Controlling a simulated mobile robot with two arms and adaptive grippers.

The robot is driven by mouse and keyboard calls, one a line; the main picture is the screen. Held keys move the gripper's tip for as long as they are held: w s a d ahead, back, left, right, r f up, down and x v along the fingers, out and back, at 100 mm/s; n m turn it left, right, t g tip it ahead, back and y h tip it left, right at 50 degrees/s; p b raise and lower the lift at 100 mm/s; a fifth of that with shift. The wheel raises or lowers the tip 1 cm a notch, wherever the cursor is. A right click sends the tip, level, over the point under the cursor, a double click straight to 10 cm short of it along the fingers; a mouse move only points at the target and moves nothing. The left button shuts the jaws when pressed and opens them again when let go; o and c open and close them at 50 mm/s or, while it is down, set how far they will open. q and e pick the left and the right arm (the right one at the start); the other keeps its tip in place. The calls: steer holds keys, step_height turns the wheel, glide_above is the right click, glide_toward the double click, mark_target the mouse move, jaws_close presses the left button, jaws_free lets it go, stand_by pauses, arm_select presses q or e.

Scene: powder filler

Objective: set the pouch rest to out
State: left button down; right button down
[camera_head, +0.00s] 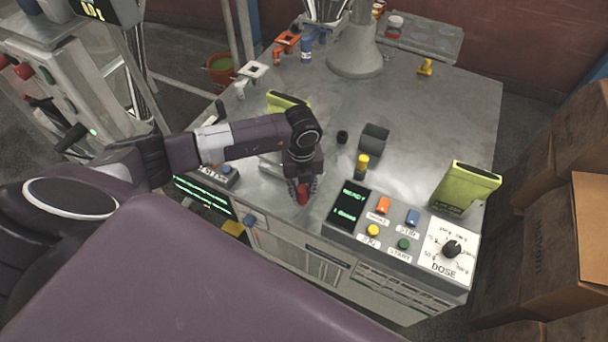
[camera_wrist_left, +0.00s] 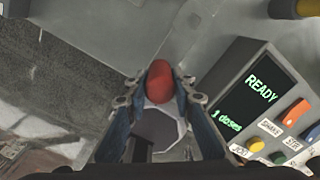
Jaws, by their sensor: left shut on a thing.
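My left gripper (camera_head: 303,190) reaches down at the front edge of the metal worktop and is shut on a red knob (camera_head: 302,195). In the left wrist view the red knob (camera_wrist_left: 160,82) sits between the two fingertips (camera_wrist_left: 160,88), with a grey many-sided part (camera_wrist_left: 157,130) below it. The gripper hides most of what the knob is fixed to, so I cannot tell how the pouch rest is set. My right gripper is not in view.
A READY display (camera_head: 348,203) and a panel with coloured buttons and a dose dial (camera_head: 452,249) lie right of the gripper. A green pouch (camera_head: 465,188) stands behind the dial. A black part (camera_head: 373,138) stands mid-worktop. Cardboard boxes (camera_head: 545,200) are at right.

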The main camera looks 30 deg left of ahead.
arm_select(q)
steer(key=shift+s+f, duration=0.15)
steer(key=shift+s, duration=0.15)
steer(key=c, duration=1.6)
jaws_free()
steer(key=shift+w+r, duration=0.1)
steer(key=shift+r, duration=0.25)
step_height(320, 180, up, 12)
steer(key=shift+f, duration=0.25)
